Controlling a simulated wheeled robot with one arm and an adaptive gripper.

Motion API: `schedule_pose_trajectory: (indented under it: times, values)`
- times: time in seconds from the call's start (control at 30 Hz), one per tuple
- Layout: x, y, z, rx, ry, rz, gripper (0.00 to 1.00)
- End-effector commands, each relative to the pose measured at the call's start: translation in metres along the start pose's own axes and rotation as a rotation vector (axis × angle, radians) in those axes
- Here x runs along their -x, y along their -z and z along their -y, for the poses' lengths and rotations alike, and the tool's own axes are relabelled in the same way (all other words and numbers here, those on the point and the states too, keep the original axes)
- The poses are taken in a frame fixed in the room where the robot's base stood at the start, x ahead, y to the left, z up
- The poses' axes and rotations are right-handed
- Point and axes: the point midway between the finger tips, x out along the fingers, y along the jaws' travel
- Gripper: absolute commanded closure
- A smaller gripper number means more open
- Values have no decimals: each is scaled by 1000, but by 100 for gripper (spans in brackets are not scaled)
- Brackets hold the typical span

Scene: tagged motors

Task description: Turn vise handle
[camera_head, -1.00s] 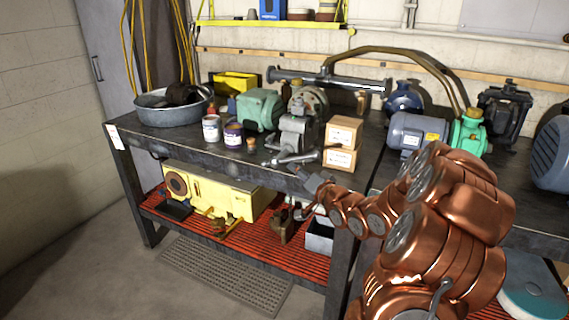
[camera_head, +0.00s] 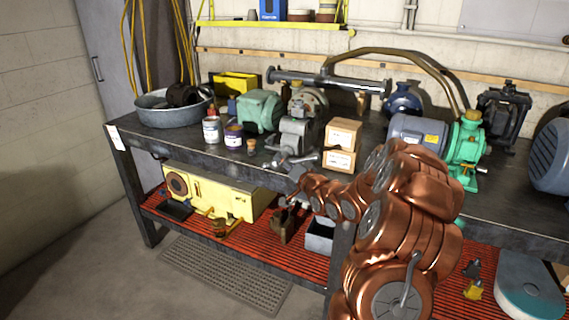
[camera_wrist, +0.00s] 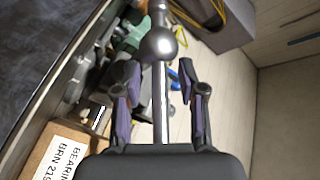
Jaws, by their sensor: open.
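The grey vise (camera_head: 295,136) sits at the front edge of the workbench in the head view. Its handle (camera_head: 306,158) is a thin bar lying across the front, beside the cardboard boxes. My gripper (camera_head: 296,174) is close below and in front of the handle, small and partly merged with it in this view. In the wrist view, the handle (camera_wrist: 161,100) is a shiny rod with a round ball end, running up between my two fingers. My gripper (camera_wrist: 158,85) is open, with one finger on each side of the rod and visible gaps.
Two stacked cardboard boxes (camera_head: 341,145) stand right of the vise; a labelled box (camera_wrist: 65,152) is at lower left in the wrist view. Paint cans (camera_head: 233,136) and a green motor (camera_head: 260,110) stand to the left. The lower shelf (camera_head: 262,242) holds a yellow machine.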

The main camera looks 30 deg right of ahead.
Motion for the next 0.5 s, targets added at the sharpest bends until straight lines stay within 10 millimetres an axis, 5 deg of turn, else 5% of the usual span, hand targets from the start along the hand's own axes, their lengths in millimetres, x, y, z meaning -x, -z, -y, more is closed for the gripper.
schedule_pose_trajectory:
  times: [0.1,0.5]
  values:
    - [0,0,0,0,0,0,61]
    - [0,-1,0,0,0,2,100]
